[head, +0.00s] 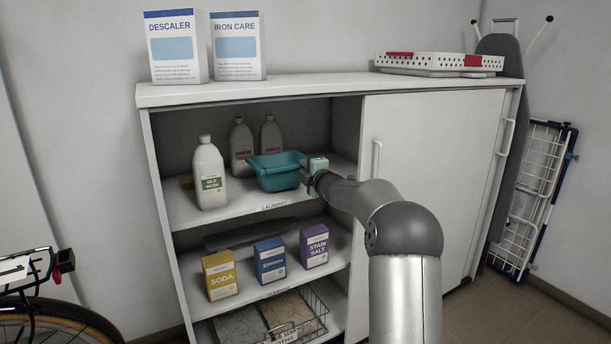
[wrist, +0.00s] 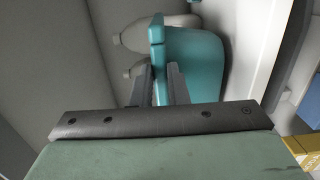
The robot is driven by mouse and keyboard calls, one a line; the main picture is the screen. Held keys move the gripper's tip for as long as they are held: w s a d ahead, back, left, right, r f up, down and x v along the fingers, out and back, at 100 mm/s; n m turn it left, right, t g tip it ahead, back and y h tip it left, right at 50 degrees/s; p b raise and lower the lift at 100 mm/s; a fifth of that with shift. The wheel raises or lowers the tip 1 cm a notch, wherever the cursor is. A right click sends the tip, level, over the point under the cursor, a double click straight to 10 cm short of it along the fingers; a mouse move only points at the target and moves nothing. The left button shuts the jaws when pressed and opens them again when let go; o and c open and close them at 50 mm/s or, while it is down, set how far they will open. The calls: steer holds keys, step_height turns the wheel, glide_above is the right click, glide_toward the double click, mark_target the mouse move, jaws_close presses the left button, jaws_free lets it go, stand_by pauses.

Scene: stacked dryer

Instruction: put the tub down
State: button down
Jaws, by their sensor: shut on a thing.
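The teal tub (head: 272,176) is at the upper shelf of the open cabinet half, in the head view. My gripper (head: 305,175) reaches in from the right and is shut on the tub's right side. In the wrist view the tub (wrist: 195,65) shows beyond the fingers (wrist: 162,85), which close on its rim. The shelf (head: 235,210) labelled "LAUNDRY" runs beneath the tub. I cannot tell whether the tub's base touches the shelf.
A white silk wash bottle (head: 209,175) stands left of the tub, and two grey bottles (head: 241,145) (head: 270,138) stand behind it. The closed sliding door (head: 430,170) is at the right. Soda (head: 220,275), blue (head: 270,260) and stain salt (head: 314,246) boxes stand on the shelf below.

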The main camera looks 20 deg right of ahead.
steer(key=shift+f, duration=0.45)
steer(key=shift+f, duration=0.2)
steer(key=c, duration=1.4)
jaws_free()
